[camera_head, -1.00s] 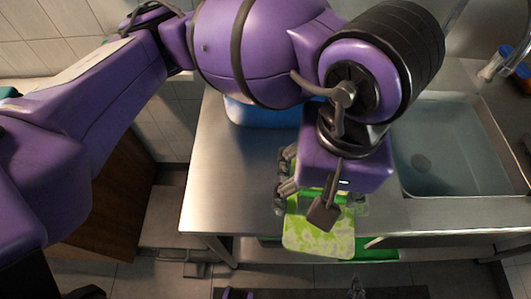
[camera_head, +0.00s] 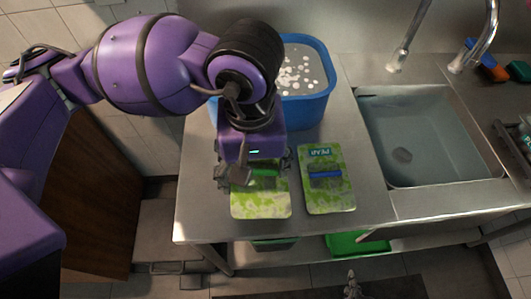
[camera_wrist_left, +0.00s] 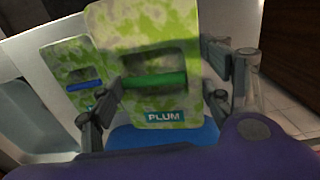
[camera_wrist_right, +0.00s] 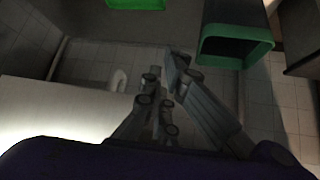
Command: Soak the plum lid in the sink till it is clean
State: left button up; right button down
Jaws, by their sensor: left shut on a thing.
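The plum lid (camera_head: 262,203) is a flat light green mottled plate with a green handle and a PLUM label, which reads clearly in the left wrist view (camera_wrist_left: 164,117). Darker grey-brown patches show around its handle. My left gripper (camera_head: 252,172) is shut on the green handle, partly hidden under its wrist. The lid is over the left part of the steel counter; I cannot tell whether it touches. The sink (camera_head: 440,172) at the right holds bluish water. My right gripper (camera_wrist_right: 160,85) looks shut and empty, its fingers close together, low in front of the counter.
The pear lid (camera_head: 327,192), with a blue handle, lies on the counter between the plum lid and the sink. A blue tub (camera_head: 308,110) with white pieces stands behind. A tap (camera_head: 478,50) rises behind the sink.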

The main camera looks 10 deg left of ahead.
pick_arm(q)
jog(key=a+f, duration=0.1)
jog(key=w+f, duration=0.1)
jog(key=a+f, duration=0.1)
jog(key=f, duration=0.1)
jog(key=shift+w+a, duration=0.15)
jog(key=shift+a, duration=0.15)
jog(key=shift+w+a+f, duration=0.15)
jog(key=shift+a+f, duration=0.1)
jog(key=shift+f, duration=0.15)
jog(key=f, duration=0.3)
jog(key=shift+w+a+f, duration=0.1)
jog(key=shift+a, duration=0.15)
jog(key=shift+f, duration=0.1)
jog(key=o, duration=1.1)
pick_arm(e)
jog(key=shift+s+f, duration=0.1)
jog(key=shift+s, duration=0.1)
pick_arm(q)
jog(key=shift+f, duration=0.1)
